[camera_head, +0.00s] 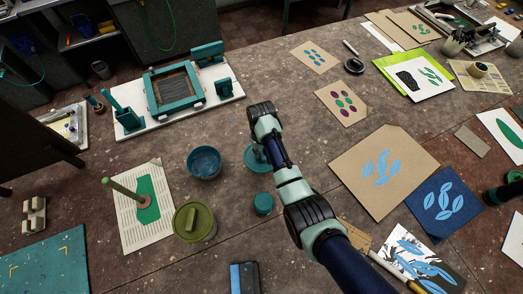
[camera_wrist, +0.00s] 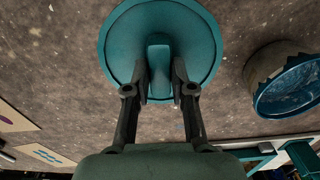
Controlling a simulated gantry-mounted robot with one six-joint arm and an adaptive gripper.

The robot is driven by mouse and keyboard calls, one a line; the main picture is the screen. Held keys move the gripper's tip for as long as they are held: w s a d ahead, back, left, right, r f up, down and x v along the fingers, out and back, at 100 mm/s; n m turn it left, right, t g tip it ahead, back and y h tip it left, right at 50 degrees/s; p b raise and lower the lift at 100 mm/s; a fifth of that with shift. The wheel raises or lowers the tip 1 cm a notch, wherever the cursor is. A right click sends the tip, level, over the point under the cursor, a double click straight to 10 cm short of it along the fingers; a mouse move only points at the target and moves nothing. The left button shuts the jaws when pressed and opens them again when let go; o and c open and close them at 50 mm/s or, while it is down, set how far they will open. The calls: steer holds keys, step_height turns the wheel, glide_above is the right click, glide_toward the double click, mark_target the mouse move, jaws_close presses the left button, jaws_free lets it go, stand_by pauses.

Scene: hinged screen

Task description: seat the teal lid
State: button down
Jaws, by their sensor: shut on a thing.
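The teal lid (camera_wrist: 120,45) is a round disc with a raised grip. In the wrist view my gripper (camera_wrist: 160,90) is shut on that grip, one finger on each side. In the head view the lid (camera_head: 252,157) is partly hidden behind my arm, and my fingers are hidden too. An open pot with a blue inside (camera_head: 204,161) stands to the left of the lid, apart from it. The pot also shows at the right of the wrist view (camera_wrist: 288,82). I cannot tell whether the lid touches the table.
A small teal jar (camera_head: 263,204) stands close below the lid. A green-lidded tin (camera_head: 194,222) is at lower left. The hinged screen (camera_head: 176,88) on its white board lies behind. Printed cards (camera_head: 383,170) lie to the right.

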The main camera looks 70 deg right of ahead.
stand_by(0.6)
step_height(320, 180, up, 3)
steer(key=p, duration=0.3)
steer(key=shift+f, duration=0.1)
